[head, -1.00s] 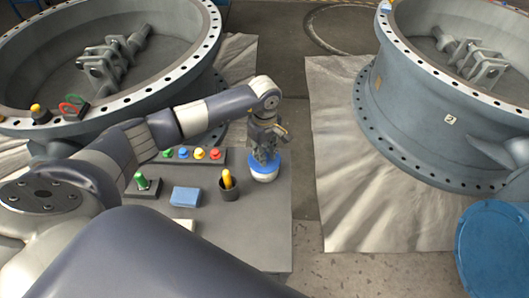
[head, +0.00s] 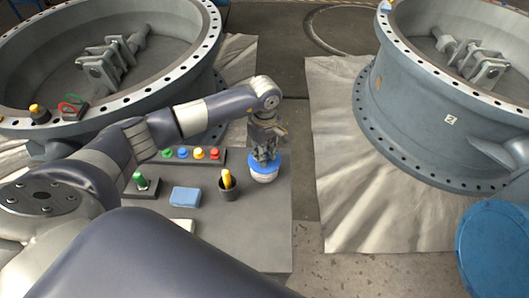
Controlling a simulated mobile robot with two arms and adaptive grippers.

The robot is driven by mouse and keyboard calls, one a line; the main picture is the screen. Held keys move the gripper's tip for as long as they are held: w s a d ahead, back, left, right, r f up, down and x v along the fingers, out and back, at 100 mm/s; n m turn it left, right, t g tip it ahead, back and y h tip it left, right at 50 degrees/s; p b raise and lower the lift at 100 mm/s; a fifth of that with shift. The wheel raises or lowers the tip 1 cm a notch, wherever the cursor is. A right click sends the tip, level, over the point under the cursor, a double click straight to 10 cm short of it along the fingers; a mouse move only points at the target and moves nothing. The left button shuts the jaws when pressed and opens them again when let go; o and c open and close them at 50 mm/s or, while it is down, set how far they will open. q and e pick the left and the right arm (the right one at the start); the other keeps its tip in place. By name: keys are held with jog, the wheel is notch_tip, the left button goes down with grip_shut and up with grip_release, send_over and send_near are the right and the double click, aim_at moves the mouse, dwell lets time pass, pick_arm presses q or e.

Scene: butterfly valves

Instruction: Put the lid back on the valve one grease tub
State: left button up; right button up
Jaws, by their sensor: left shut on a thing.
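The grease tub (head: 264,178) is a small white tub at the right edge of the grey table. A blue lid (head: 276,168) sits at its top, and I cannot tell whether it is fully seated. My left gripper (head: 265,160) points down from above and is shut on the blue lid. Its fingers hide part of the lid. My right gripper is not in view.
On the grey table (head: 262,232) stand a black cup (head: 228,190) with a yellow-handled thing, a blue block (head: 186,196), a green-knobbed piece (head: 142,182) and a rack of coloured knobs (head: 190,156). Large valve bodies stand behind left and at right (head: 425,110).

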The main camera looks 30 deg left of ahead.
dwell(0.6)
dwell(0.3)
pick_arm(q)
jog(key=o, duration=1.4)
jog(key=shift+c, duration=0.2)
jog(key=shift+r, duration=0.1)
jog(key=shift+r, duration=0.45)
jog(key=shift+r+p, duration=1.75)
jog(key=shift+r, duration=1.2)
